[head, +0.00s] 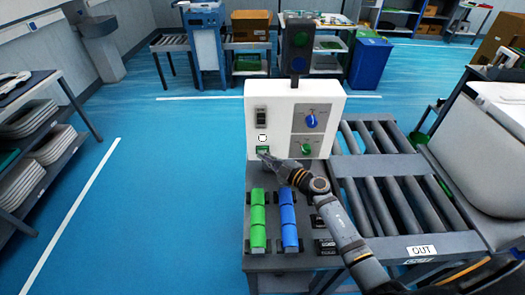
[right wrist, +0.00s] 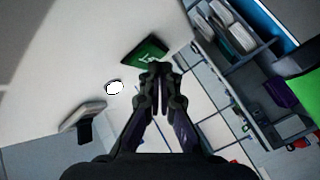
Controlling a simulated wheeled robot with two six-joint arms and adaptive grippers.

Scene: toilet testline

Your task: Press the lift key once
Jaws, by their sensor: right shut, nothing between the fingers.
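A white control box (head: 280,103) stands at the back of the grey table. On its front left are a black switch (head: 261,117), a white round button (head: 262,138) and a green key (head: 263,149). The green key with a white mark also shows in the right wrist view (right wrist: 146,53). I cannot read which key is labelled lift. My right gripper (head: 265,156) is shut and empty, its tips at the lower edge of the green key. In the right wrist view its fingertips (right wrist: 160,70) overlap that edge; I cannot tell whether they touch. My left gripper is not in view.
A blue knob (head: 311,121) and a green knob (head: 306,149) are on the box's right half. A roller conveyor (head: 385,165) is at right. The floor at left is clear.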

